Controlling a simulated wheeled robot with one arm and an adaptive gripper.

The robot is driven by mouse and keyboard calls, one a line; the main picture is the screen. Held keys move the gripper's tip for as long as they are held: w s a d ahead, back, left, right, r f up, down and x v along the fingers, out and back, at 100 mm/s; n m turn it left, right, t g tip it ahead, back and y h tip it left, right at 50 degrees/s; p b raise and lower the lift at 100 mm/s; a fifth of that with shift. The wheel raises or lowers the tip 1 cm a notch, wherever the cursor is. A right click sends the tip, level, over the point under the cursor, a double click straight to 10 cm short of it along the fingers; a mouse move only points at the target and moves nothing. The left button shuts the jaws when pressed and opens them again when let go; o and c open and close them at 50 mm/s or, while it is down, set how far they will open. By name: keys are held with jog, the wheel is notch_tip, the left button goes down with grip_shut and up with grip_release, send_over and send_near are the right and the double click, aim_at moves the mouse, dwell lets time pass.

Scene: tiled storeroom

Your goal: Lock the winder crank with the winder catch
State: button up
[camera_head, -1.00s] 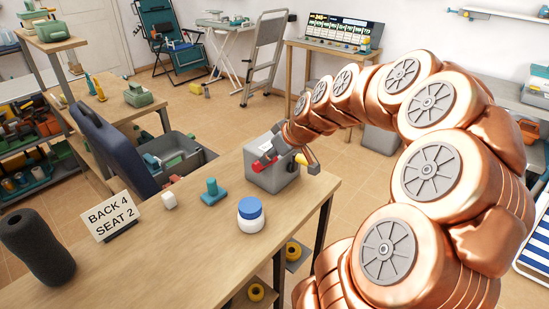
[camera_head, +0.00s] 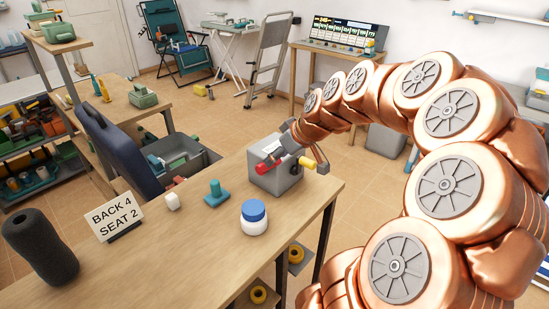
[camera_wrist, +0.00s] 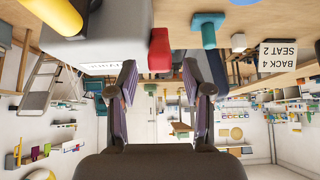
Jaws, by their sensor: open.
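The winder is a grey box (camera_head: 285,182) near the far right end of the workbench. A red part (camera_head: 264,184) shows on its left side and a yellow cylindrical handle (camera_head: 306,162) on its right. I take the yellow handle for the crank; whether the red part is the catch I cannot tell. In the wrist view the picture is upside down: the grey box (camera_wrist: 105,42) is at the upper left, the yellow handle (camera_wrist: 54,16) left of it, the red part (camera_wrist: 160,50) right of it. My gripper (camera_wrist: 160,78) is open and empty, its fingertips just short of the red part.
A blue-lidded white jar (camera_head: 254,219), a teal stamp-like piece (camera_head: 215,194), a white cube (camera_head: 172,201), a sign (camera_head: 116,215) and a dark roll (camera_head: 40,248) stand on the workbench (camera_head: 190,255). A dark blue chair back (camera_head: 118,150) rises behind it.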

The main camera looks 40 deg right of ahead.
jog(key=v, duration=1)
